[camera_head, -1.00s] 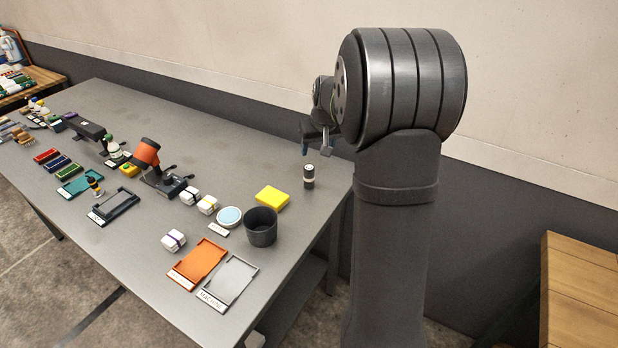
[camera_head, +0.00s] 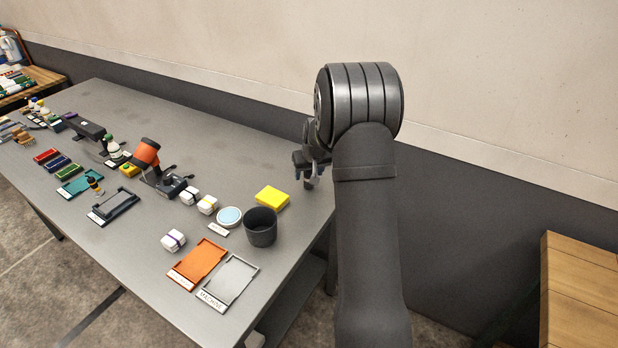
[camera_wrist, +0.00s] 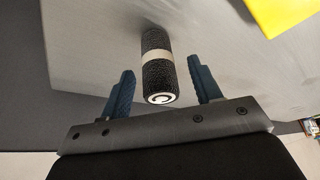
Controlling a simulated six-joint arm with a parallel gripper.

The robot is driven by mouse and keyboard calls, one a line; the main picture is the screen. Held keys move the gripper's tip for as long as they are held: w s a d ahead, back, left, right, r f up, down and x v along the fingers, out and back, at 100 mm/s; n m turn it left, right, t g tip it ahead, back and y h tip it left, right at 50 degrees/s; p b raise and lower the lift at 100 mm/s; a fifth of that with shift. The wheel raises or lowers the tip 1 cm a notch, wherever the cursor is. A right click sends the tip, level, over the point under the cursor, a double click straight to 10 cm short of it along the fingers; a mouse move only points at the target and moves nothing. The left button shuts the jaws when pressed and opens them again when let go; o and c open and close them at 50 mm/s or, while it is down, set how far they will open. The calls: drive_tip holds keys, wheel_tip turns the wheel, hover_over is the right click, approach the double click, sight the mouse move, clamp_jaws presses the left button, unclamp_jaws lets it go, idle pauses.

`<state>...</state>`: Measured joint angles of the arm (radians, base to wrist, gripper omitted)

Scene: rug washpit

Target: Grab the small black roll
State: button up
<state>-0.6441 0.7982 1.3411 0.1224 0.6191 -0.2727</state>
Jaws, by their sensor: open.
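The small black roll (camera_wrist: 158,75) shows in the wrist view, with a pale band around its middle and a light ring on its near end. It stands on the grey table. My gripper (camera_wrist: 165,87) is open in the wrist view. Its two blue fingers are on either side of the roll's near end, with gaps on both sides. In the head view my gripper (camera_head: 309,178) is low over the table's right end. There the roll is mostly or fully hidden behind my gripper and arm.
A yellow block (camera_head: 272,197) lies left of my gripper, and it shows in the wrist view (camera_wrist: 281,14) at the top right. A dark bucket (camera_head: 261,228) stands in front of it. Orange (camera_head: 199,262) and grey (camera_head: 232,279) trays lie at the front. The wall is behind the table.

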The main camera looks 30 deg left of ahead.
drive_tip(key=shift+w+f, duration=0.1)
drive_tip(key=shift+f, duration=0.15)
drive_tip(key=c, duration=1.1)
